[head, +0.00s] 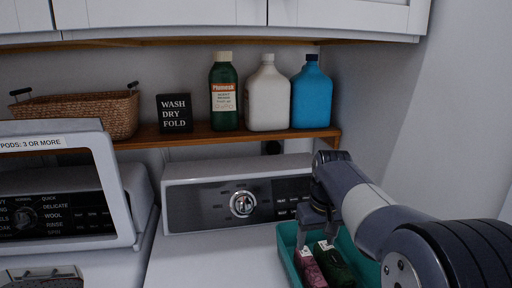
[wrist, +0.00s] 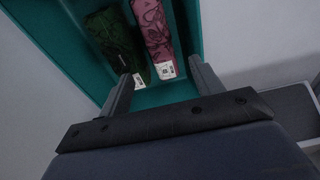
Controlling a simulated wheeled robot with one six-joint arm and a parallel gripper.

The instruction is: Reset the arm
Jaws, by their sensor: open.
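My gripper (head: 318,232) is at the right in the head view, pointing down over a teal tray on top of the right-hand machine. In the wrist view my gripper (wrist: 160,92) shows two fingers spread apart with nothing held between them. The teal tray (head: 288,240) holds a pink patterned packet (head: 310,270) and a dark green packet (head: 335,268). The wrist view also shows the tray (wrist: 210,35), the pink packet (wrist: 153,30) and the green packet (wrist: 112,42) just beyond the fingertips. Contact between fingers and packets cannot be told.
A shelf (head: 180,137) above holds a wicker basket (head: 85,112), a sign (head: 174,113), a green bottle (head: 224,95), a white jug (head: 267,97) and a blue jug (head: 311,95). The left washer's lid (head: 105,180) stands raised. The right machine's top (head: 215,262) is clear left of the tray.

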